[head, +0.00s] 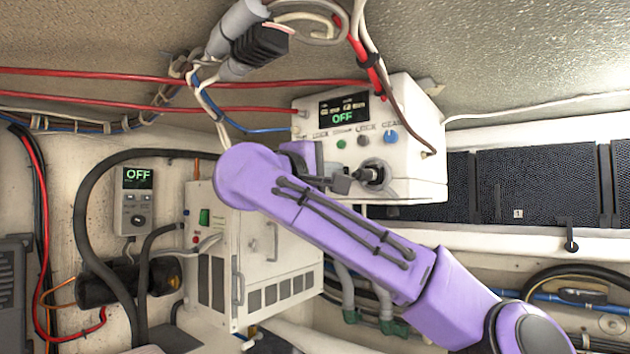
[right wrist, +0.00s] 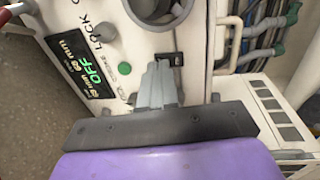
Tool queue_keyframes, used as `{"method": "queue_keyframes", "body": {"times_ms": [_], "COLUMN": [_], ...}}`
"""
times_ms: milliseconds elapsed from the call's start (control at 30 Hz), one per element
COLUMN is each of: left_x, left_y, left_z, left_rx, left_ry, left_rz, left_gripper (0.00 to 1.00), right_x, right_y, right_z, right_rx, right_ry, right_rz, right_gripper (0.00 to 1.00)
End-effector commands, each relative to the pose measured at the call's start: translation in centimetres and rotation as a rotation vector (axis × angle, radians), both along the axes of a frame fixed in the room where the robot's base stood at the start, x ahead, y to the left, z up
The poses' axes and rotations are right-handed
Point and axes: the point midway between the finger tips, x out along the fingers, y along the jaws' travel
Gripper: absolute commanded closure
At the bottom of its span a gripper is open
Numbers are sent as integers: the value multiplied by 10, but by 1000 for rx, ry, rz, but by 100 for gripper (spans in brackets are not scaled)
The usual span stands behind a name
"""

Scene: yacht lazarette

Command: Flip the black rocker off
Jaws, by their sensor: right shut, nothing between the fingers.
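In the head view my right gripper (head: 340,183) is in front of the white control box (head: 425,130), and I cannot make out the rocker there. The box's display (head: 343,110) reads OFF in green. My left gripper is not in view.
A black-centred round fitting (head: 371,174) sticks out beside my right gripper. A green button (head: 341,144) and a blue knob (head: 390,137) are above. A white vented cabinet (head: 265,255), a small controller reading OFF (head: 135,200), and loose cables crowd the left.

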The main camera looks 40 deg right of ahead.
Motion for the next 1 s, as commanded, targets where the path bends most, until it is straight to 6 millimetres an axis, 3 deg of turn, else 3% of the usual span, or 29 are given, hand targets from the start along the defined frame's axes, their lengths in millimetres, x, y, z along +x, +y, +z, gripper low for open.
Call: {"method": "queue_keyframes", "body": {"times_ms": [267, 733, 1000], "left_x": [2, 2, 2], "left_y": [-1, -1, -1], "left_z": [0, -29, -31], "left_rx": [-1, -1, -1], "left_ry": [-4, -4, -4], "left_rz": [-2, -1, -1], "left_gripper": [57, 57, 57], "right_x": [-3, -35, -45], "right_y": [6, 103, 132], "right_z": [2, 13, 19], "right_rx": [-2, -8, -5], "right_ry": [1, -3, 0], "right_rz": [-2, -8, -9], "right_gripper": [100, 100, 100]}}
